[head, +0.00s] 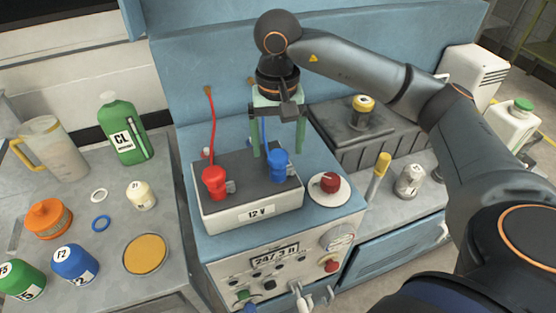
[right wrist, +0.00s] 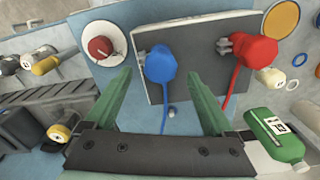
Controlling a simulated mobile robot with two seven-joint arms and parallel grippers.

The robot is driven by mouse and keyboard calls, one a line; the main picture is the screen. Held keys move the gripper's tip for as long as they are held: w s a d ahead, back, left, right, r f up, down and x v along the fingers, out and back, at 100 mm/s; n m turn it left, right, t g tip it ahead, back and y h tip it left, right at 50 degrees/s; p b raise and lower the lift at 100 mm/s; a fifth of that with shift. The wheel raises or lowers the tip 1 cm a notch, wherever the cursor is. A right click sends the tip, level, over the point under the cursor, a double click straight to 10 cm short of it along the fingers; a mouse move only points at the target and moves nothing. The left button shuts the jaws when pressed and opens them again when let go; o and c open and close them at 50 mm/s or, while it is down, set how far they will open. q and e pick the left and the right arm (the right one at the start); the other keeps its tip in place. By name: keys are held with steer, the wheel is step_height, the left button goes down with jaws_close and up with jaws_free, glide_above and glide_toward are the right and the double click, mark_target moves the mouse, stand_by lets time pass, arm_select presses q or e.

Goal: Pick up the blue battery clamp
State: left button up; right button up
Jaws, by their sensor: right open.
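The blue battery clamp (head: 278,166) stands on the right side of the grey 12 V battery (head: 246,212), with a blue cable rising behind it. The red clamp (head: 214,181) stands on the battery's left side. My right gripper (head: 277,151) is open above and around the back of the blue clamp, its green fingers apart. In the right wrist view the blue clamp (right wrist: 160,65) lies between and beyond the two green fingertips (right wrist: 164,85), with nothing held. I cannot tell whether a finger touches it. My left gripper is not in view.
A red knob (head: 330,183) is right of the battery, and a yellow-handled tool (head: 379,165) stands farther right. The left bench holds a green CL jug (head: 124,132), a pitcher (head: 55,148) and several small bottles. The blue back panel (head: 190,75) rises behind the battery.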

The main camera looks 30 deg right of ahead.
mark_target(278, 154)
steer(key=shift+s+a+f+p, duration=0.1)
steer(key=shift+s+f+p, duration=0.1)
steer(key=shift+f, duration=1)
steer(key=shift+s+a+f+p, duration=0.1)
steer(key=shift+f+p, duration=0.05)
steer(key=shift+f, duration=1)
jaws_close()
